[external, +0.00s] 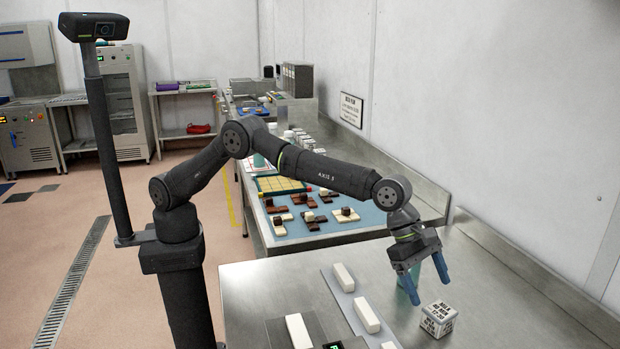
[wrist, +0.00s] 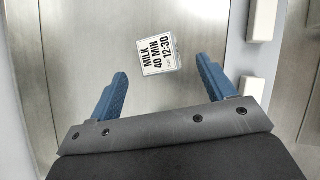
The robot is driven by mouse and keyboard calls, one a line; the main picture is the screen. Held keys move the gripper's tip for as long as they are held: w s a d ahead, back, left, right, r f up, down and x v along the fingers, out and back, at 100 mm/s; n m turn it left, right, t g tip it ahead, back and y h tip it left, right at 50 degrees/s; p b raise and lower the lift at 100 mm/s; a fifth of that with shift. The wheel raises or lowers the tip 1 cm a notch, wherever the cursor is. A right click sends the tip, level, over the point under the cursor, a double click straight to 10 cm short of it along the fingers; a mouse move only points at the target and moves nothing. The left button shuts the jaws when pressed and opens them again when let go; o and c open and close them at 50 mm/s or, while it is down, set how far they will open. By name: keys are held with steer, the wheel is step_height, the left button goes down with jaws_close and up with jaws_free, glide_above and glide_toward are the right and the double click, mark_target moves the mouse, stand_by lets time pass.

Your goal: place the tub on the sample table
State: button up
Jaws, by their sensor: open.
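The tub (external: 438,319) is a small white block-shaped container with black lettering. It stands on the steel bench (external: 270,285) in the external view. In the wrist view the tub (wrist: 159,50) shows a label reading "MILK 40 MIN 12:30", and it lies just beyond the gap between the fingertips. My gripper (external: 431,294) has two blue fingers spread wide and pointing down, with nothing between them. In the wrist view my gripper (wrist: 161,68) is open and apart from the tub. No table is marked as the sample table, so I cannot tell which it is.
White bars (external: 367,315) lie on a pale strip left of the tub. A blue mat (external: 340,218) with brown and white pieces is on the bench behind. A back wall (external: 500,130) runs along the right. A shelf table (external: 182,88) with coloured trays stands far left.

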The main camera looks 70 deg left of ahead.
steer(key=shift+o, duration=0.2)
steer(key=v, duration=1.1)
steer(key=shift+a, duration=0.2)
steer(key=shift+r, duration=0.1)
steer(key=h, duration=0.3)
glide_above(441, 310)
steer(key=a, duration=0.3)
steer(key=shift+g, duration=0.4)
steer(key=f, duration=1)
steer(key=shift+s+f, duration=0.35)
steer(key=shift+s, duration=0.05)
step_height(441, 310, down, 2)
steer(key=shift+d+f, duration=0.1)
steer(key=shift+f, duration=0.1)
steer(key=x, duration=0.3)
steer(key=shift+w+d, duration=0.1)
steer(key=shift+d, duration=0.15)
steer(key=shift+w+d+f, duration=0.1)
steer(key=shift+d+f, duration=0.25)
steer(key=shift+f, duration=0.05)
